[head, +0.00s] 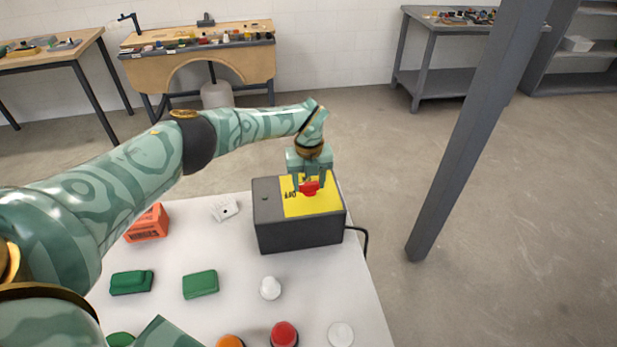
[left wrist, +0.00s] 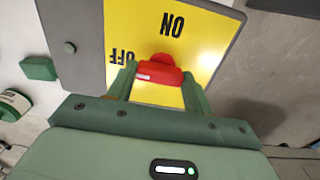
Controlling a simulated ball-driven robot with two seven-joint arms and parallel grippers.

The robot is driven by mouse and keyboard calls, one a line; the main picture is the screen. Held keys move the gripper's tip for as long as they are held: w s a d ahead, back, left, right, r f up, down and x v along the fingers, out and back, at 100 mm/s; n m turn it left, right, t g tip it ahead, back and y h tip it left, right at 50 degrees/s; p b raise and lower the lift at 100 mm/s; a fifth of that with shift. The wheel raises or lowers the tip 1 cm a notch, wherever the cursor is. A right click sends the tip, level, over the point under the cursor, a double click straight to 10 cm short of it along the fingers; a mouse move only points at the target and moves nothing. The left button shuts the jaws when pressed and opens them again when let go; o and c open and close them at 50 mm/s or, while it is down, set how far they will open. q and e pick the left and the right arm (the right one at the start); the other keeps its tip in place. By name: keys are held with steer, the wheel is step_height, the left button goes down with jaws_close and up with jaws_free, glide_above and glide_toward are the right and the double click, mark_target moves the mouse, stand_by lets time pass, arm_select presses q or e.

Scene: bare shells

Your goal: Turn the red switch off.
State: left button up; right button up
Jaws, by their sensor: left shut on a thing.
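The red switch (head: 309,188) is a red knob on the yellow plate (head: 296,203) on top of a dark grey box (head: 300,233). In the left wrist view the red switch (left wrist: 159,70) sits between the fingers, and the plate reads ON and OFF around it. My left gripper (head: 309,183) reaches down from above and is shut on the red switch. The fingers hide the switch's sides, and I cannot tell for certain which word it points to. My right gripper is not in view.
The box stands on a white table (head: 235,250) with a black cable at its right. Green blocks (head: 200,284), an orange box (head: 148,224), a white socket (head: 224,208) and several round buttons (head: 284,333) share the table. A grey post (head: 470,140) rises at the right.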

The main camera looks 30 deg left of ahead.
mark_target(309, 183)
arm_select(q)
steer(key=shift+n, duration=0.4)
steer(key=o, duration=1)
steer(key=shift+r, duration=0.1)
steer(key=shift+r, duration=0.3)
step_height(309, 183, up, 16)
steer(key=shift+f+p, duration=0.2)
steer(key=shift+p, duration=0.95)
